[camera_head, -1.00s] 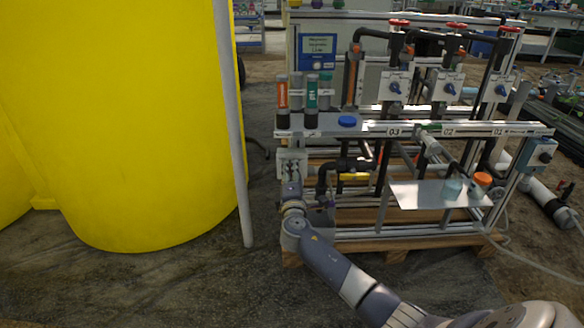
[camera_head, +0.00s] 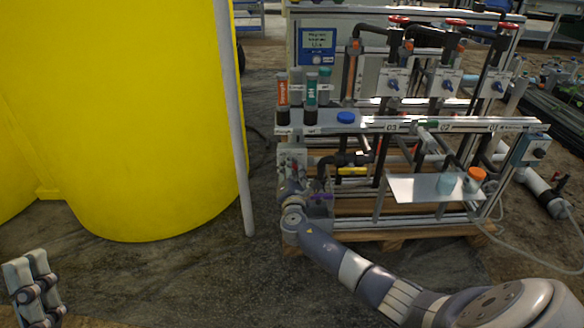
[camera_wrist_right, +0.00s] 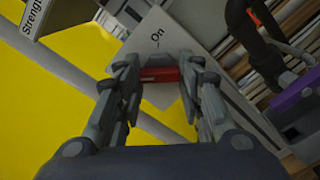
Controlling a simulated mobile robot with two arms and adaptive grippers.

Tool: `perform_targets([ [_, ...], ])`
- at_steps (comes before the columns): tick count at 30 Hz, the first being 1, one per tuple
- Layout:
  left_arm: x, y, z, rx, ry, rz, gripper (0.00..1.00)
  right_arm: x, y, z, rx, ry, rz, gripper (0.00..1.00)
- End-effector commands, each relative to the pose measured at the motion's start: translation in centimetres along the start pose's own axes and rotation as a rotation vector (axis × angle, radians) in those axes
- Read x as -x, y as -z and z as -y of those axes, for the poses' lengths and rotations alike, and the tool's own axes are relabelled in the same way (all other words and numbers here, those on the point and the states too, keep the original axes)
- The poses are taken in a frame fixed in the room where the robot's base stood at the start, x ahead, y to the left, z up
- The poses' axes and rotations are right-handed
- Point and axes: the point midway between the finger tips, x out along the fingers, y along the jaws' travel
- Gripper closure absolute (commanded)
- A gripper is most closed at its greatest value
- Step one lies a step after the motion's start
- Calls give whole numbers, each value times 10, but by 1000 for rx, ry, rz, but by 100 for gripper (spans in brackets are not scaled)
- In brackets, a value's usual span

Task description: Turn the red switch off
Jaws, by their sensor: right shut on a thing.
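The red switch (camera_wrist_right: 160,74) shows in the right wrist view as a red bar on a light plate (camera_wrist_right: 158,38) marked "On". My right gripper (camera_wrist_right: 158,84) is shut on the switch, with one finger on each side of it. In the head view my right gripper (camera_head: 291,168) is at the left end of the skid, in front of a pale panel, and the switch is hidden there. My left gripper (camera_head: 32,280) is at the lower left edge, far from the skid; its finger opening is unclear.
A large yellow tank (camera_head: 130,120) and a grey pole (camera_head: 236,130) stand left of the skid. Bottles (camera_head: 311,92) and a blue cap (camera_head: 346,117) sit on the skid's shelf. A small metal tray (camera_head: 410,188) holds an orange-capped jar (camera_head: 475,176).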

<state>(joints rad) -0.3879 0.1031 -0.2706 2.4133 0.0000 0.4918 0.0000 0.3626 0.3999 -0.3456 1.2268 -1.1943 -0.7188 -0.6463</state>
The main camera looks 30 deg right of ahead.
Motion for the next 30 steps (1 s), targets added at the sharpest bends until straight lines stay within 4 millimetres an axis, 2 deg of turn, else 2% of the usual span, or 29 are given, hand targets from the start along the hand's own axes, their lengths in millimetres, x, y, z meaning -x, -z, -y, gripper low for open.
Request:
perform_targets([
  [14,0,-5,0,-2,1,27,34,1,1,1,16,2,-2,89],
  [15,0,-5,0,-2,0,27,34,1,1,1,16,2,-2,63],
  [18,0,-5,0,-2,0,27,34,0,1,1,16,1,-2,45],
  [30,0,-5,1,-2,1,25,34,3,1,0,13,1,-1,45],
])
